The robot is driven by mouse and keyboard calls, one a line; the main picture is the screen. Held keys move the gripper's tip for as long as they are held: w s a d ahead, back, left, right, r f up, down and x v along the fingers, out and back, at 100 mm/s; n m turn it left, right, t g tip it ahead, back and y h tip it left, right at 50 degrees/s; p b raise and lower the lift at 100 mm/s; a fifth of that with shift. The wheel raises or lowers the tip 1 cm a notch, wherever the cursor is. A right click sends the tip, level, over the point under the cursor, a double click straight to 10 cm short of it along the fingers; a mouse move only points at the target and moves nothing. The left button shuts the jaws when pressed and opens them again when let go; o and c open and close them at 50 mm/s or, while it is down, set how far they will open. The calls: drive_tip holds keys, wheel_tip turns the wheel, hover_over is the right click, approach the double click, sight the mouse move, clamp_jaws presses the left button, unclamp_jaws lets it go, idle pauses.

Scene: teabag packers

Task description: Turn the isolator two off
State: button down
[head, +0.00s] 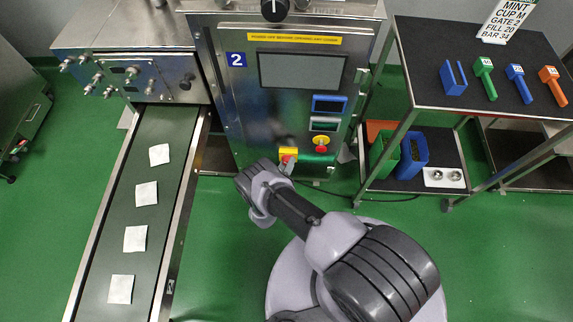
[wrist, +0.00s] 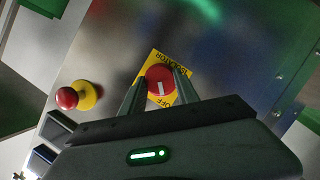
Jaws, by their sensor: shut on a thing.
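The isolator is a red knob (wrist: 160,76) on a yellow plate (wrist: 184,92) on the front of the machine marked 2. The plate's lettering includes "OFF", and the knob has a white mark. The isolator also shows in the head view (head: 289,152), low on the panel and partly hidden by my arm. My gripper (wrist: 158,82) has one finger on each side of the red knob and is shut on it. In the head view my gripper (head: 286,166) is small and close to the panel.
A red emergency button on yellow (head: 321,141) sits right of the isolator, with blue (head: 329,104) and white-framed (head: 324,124) panel parts above. A conveyor (head: 147,215) with several white teabags runs at left. A trolley (head: 470,95) with colored tools stands at right.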

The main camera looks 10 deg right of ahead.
idle(0.4)
drive_tip(key=c, duration=0.9)
unclamp_jaws()
drive_tip(key=p+v, duration=0.4)
drive_tip(key=v, duration=1.3)
drive_tip(key=shift+s+a+p, duration=0.2)
drive_tip(key=shift+p, duration=0.1)
drive_tip(key=shift+f, duration=0.1)
